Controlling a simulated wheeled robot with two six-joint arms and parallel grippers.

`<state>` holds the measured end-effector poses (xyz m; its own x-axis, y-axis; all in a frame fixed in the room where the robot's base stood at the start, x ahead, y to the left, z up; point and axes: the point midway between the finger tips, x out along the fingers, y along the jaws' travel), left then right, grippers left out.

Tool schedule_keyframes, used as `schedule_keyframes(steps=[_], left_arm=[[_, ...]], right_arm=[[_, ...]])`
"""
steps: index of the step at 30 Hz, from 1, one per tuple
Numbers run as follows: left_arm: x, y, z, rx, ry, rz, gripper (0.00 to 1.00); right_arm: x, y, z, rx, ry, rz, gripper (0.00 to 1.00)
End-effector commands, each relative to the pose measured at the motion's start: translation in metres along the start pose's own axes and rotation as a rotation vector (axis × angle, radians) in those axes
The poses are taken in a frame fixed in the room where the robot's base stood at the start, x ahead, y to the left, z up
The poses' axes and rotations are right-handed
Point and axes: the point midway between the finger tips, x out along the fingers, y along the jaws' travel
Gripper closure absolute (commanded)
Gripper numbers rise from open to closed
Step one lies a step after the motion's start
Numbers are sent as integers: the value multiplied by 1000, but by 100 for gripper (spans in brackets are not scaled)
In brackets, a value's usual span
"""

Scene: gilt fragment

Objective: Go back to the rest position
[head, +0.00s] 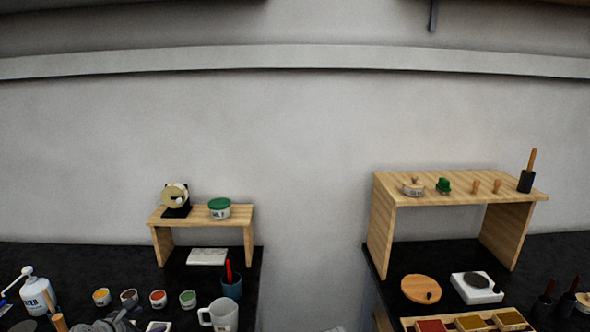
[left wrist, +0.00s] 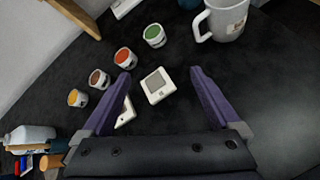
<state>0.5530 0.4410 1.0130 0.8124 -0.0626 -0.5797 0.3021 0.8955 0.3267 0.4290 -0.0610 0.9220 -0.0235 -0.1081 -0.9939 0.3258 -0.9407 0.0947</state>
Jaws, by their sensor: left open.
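My left gripper (left wrist: 160,88) is open and empty in the left wrist view, its two purple fingers spread wide above the black table. Between and beyond the fingertips lies a small white square item with a grey face (left wrist: 157,85). Another white piece (left wrist: 126,113) is partly hidden by the left finger. In the head view only part of my left gripper (head: 122,318) shows at the bottom edge, near the small paint cups. My right gripper is not seen.
Small cups of orange (head: 101,297), brown, red and green (head: 188,299) stand in a row. A white mug (head: 222,315), a blue cup (head: 232,286) and a water bottle (head: 37,292) are nearby. Wooden shelves (head: 170,216) stand behind, with a gap between the left and right tables.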

Motion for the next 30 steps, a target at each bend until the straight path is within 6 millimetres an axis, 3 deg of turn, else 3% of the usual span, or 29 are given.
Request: schedule_keyframes(steps=[8, 15, 18, 24, 27, 30], left_arm=[[33, -93, 21, 614, 67, -257, 4], [42, -207, 26, 1491, 34, -650, 4], [38, -239, 24, 1796, -13, -800, 4], [24, -282, 21, 2257, -129, -1057, 4], [17, -297, 20, 2451, -197, -1180, 4], [18, -327, 15, 2497, -230, -1225, 4]], right_arm=[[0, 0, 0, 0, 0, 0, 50], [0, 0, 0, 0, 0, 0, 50], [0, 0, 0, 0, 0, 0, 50], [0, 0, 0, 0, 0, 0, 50], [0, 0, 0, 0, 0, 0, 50], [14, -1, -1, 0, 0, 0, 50]])
